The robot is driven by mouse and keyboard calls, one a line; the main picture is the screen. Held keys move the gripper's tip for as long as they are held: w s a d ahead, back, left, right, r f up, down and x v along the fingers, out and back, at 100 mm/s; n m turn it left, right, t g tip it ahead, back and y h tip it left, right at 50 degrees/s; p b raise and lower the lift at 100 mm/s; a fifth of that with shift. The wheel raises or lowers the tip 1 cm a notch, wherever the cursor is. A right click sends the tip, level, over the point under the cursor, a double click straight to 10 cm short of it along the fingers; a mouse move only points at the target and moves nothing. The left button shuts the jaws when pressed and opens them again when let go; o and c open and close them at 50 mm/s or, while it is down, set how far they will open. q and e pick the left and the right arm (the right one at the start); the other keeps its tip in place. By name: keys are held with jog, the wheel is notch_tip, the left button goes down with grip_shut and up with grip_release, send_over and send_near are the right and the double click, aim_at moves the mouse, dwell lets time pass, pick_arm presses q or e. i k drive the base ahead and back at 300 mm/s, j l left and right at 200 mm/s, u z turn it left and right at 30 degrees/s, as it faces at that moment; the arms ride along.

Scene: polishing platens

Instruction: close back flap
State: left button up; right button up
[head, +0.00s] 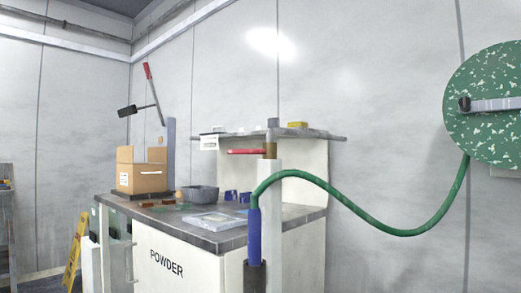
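An open cardboard box (140,179) sits at the far left end of the grey worktop. A light strip and small dark marks show on its front. One flap (124,155) stands up at its left side and another flap (157,155) stands up at its right rear. I cannot tell for sure which one is the back flap. The inside of the box is hidden. Neither of my grippers is in view, and nothing of mine touches the box.
The worktop (215,240) on the white POWDER cabinet (180,266) holds a grey tray (200,195) and small items. A red-handled lever (152,88) rises behind the box. A green hose (385,231) hangs at right from a green reel (490,125). A yellow sign (75,248) stands at left.

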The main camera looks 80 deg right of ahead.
aim_at(157, 154)
jog(key=i+l+z, duration=0.15)
jog(key=z, duration=0.35)
jog(key=i+l+z, duration=0.1)
jog(key=z, duration=0.35)
jog(key=i+z, duration=0.25)
jog(key=z, duration=0.25)
jog(key=i+z, duration=0.15)
jog(key=z, duration=0.35)
